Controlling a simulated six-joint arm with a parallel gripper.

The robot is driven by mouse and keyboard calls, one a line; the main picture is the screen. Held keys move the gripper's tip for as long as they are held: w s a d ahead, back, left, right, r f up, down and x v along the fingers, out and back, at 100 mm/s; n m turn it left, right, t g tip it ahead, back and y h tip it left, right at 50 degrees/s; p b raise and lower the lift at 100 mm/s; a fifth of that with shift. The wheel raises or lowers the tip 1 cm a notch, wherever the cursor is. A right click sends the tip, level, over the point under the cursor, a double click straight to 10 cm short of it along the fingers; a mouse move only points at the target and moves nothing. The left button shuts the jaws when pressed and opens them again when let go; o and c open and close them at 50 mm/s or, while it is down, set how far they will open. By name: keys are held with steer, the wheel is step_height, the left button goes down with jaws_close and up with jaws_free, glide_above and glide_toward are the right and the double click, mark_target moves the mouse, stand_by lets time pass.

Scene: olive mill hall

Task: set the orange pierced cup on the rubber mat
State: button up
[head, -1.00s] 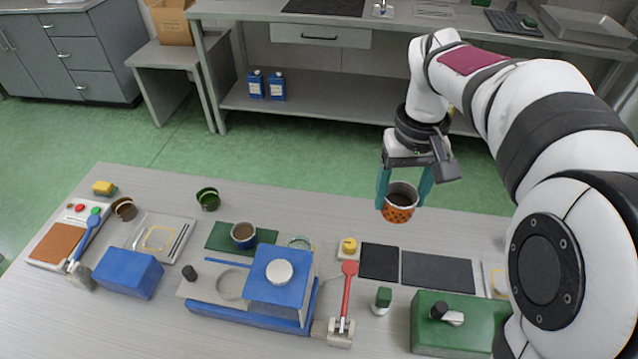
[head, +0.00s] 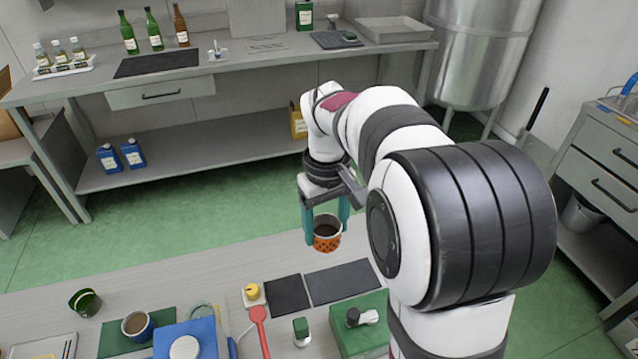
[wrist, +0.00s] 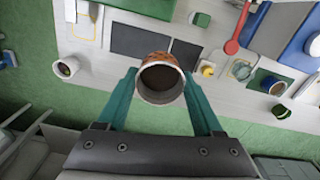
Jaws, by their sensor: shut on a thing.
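The orange cup (head: 327,243) has dark holes in its side and an open top. My gripper (head: 326,231) is shut on it, with one teal finger on each side, and holds it upright above the far edge of the table. The wrist view shows the cup (wrist: 158,60) between the fingers, with its open mouth towards the camera. Two dark flat mats lie on the table below: a smaller black mat (head: 287,294) and a larger dark grey mat (head: 342,281) to its right. Both look bare. I cannot tell by material which one is rubber.
A yellow-knobbed block (head: 252,292), a red lever (head: 259,325) and a green-topped bottle (head: 301,330) stand near the mats. A green box (head: 362,325) is in front of the larger mat. A brown-filled cup (head: 138,326) stands on a green mat (head: 112,341) at left.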

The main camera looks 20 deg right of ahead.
steer(key=w+a+f+n, duration=0.1)
steer(key=a+f, duration=0.1)
steer(key=f, duration=0.4)
steer(key=w+a+f+n, duration=0.1)
steer(key=a+f, duration=0.2)
steer(key=f, duration=0.3)
steer(key=w+a+f+n, duration=0.1)
steer(key=a+f+n, duration=0.1)
steer(key=f, duration=0.4)
steer(key=shift+w+a+f, duration=0.1)
steer(key=shift+a+f, duration=0.25)
steer(key=shift+a, duration=0.25)
steer(key=shift+f, duration=0.7)
steer(key=shift+f, duration=0.1)
steer(key=shift+f, duration=0.2)
steer(key=o, duration=1.1)
step_height(320, 180, up, 7)
steer(key=shift+r, duration=0.1)
